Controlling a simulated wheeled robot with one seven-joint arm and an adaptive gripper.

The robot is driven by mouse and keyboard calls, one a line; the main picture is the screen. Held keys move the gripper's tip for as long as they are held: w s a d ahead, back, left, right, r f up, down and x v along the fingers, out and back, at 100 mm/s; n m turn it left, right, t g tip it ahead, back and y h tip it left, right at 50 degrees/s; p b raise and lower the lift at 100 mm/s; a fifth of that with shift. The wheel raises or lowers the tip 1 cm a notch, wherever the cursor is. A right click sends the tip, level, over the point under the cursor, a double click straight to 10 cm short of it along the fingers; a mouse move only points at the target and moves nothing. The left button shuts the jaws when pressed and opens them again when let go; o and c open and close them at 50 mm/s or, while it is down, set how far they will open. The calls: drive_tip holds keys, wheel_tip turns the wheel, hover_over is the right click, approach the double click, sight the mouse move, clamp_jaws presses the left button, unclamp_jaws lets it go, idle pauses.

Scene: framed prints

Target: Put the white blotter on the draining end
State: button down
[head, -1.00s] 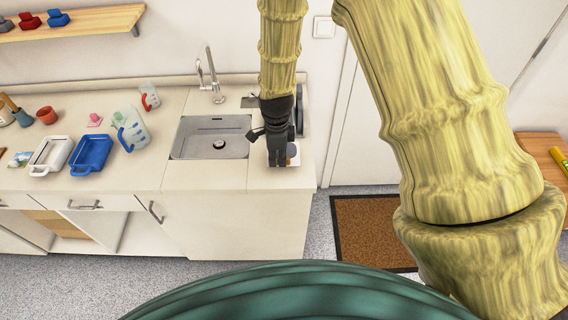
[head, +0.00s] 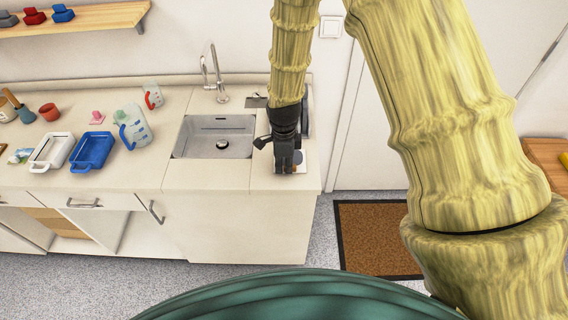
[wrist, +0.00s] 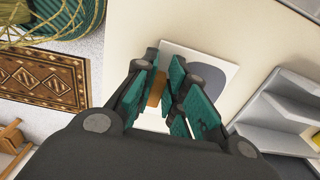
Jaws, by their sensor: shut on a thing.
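My gripper (head: 284,168) is low over the draining end (head: 305,184), the counter strip to the right of the sink. In the wrist view my gripper (wrist: 164,82) has its teal fingers closed on the white blotter. A small brown part (wrist: 155,90) of it shows between the fingers, with a pale patch below. The rest of the blotter is hidden, and I cannot tell whether it touches the surface. A white square with a grey disc (wrist: 205,68) lies on the counter just beyond the fingers. It shows partly beside the gripper in the head view (head: 299,157).
The steel sink (head: 215,140) with its tap (head: 216,75) is left of my gripper. A blue tray (head: 92,151), a white tray (head: 50,153) and a jug (head: 133,127) stand further left. The wall shelf (head: 95,20) holds grey, red and blue blotters.

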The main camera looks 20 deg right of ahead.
drive_tip(key=c, duration=1.5)
unclamp_jaws()
drive_tip(key=shift+o, duration=0.2)
wheel_tip(320, 180, up, 12)
drive_tip(key=b, duration=0.3)
drive_tip(key=shift+r, duration=0.15)
